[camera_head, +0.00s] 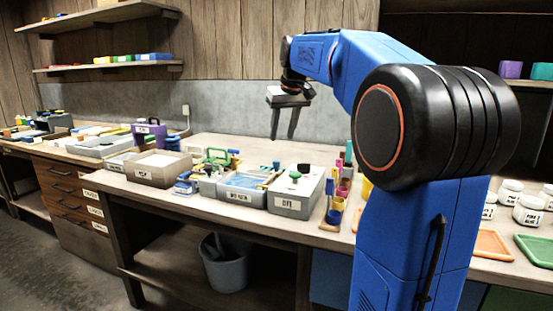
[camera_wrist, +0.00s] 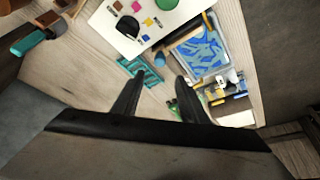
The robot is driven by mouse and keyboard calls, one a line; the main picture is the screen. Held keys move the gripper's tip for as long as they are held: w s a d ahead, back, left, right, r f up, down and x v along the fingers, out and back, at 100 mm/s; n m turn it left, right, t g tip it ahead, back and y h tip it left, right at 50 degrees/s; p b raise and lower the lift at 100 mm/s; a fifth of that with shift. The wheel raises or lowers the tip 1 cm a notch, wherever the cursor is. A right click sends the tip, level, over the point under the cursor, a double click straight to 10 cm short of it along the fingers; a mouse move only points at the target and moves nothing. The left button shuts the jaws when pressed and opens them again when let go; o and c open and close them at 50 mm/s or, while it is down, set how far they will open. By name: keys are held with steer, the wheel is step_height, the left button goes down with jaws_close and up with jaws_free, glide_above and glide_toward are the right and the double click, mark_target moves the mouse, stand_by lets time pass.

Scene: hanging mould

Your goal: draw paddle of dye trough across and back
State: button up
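A light grey box (camera_head: 310,200) with a pale top, a green knob (camera_head: 295,175) and a small front label stands right of centre on the bench. I take it for the dye trough; the label is too small to read surely. In the wrist view its pale top (camera_wrist: 115,35) shows at the upper middle, with a dark round patch and small coloured squares. I cannot clearly make out the paddle. My gripper (camera_head: 284,138) points down with fingers apart, empty, above and behind the box. In the wrist view my gripper (camera_wrist: 160,82) is also open, apart from the box.
A tray with blue contents (camera_head: 240,182) stands left of the box. A rack of coloured bottles (camera_head: 338,195) stands close on its right. A bin labelled in front (camera_head: 157,168) is farther left. The bench behind the boxes is partly clear.

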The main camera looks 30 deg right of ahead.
mark_target(276, 161)
steer(key=x, duration=1.1)
steer(key=shift+w+f, duration=0.1)
steer(key=shift+f, duration=0.05)
jaws_close()
